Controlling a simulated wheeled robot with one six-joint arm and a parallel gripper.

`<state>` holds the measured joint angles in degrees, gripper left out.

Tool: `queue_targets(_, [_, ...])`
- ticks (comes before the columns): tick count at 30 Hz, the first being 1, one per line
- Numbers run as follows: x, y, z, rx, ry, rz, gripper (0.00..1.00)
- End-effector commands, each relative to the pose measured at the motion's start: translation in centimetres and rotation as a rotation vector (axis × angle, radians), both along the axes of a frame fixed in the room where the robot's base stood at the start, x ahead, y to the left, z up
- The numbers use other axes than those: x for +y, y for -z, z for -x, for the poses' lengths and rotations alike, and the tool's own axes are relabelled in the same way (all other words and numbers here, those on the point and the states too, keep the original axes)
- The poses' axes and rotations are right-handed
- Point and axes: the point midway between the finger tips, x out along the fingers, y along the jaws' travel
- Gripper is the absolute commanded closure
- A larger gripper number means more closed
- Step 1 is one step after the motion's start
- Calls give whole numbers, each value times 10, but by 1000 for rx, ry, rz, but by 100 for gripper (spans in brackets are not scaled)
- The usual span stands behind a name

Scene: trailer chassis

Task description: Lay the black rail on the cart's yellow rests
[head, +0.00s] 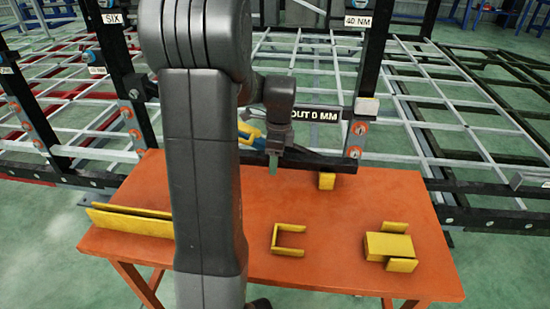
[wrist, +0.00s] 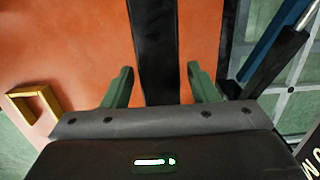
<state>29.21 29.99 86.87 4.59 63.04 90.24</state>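The black rail (wrist: 155,50) runs lengthwise between my gripper's two green fingers (wrist: 158,82) in the wrist view. Narrow gaps show beside both fingers, so my gripper looks open around or just above it. In the head view my gripper (head: 273,163) points down over the far part of the orange cart top (head: 345,235). A dark bar (head: 330,162), apparently the rail, shows right of it. Yellow rests on the cart are a U-shaped piece (head: 288,240), a block with side plates (head: 389,245), a small block (head: 327,181) and a long piece (head: 130,220). My arm hides part of the cart.
A black chassis frame with uprights (head: 372,70) and an "OUT 0 MM" label (head: 318,113) stands just behind the cart. Grey and red lattice (head: 80,95) lies beyond. A blue bar (wrist: 266,40) is right of the rail in the wrist view.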

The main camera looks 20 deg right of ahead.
Motion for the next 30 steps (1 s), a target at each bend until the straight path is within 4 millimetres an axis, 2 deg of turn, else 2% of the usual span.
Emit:
queue_targets(8, [0, -1, 0, 0, 0, 0, 47])
queue_targets(11, [0, -8, 0, -1, 0, 1, 47])
queue_targets(14, [-1, -23, 0, -3, 0, 2, 47])
queue_targets(24, [-6, -94, 3, -3, 0, 2, 47])
queue_targets(30, [-7, -118, 4, -1, 0, 1, 47])
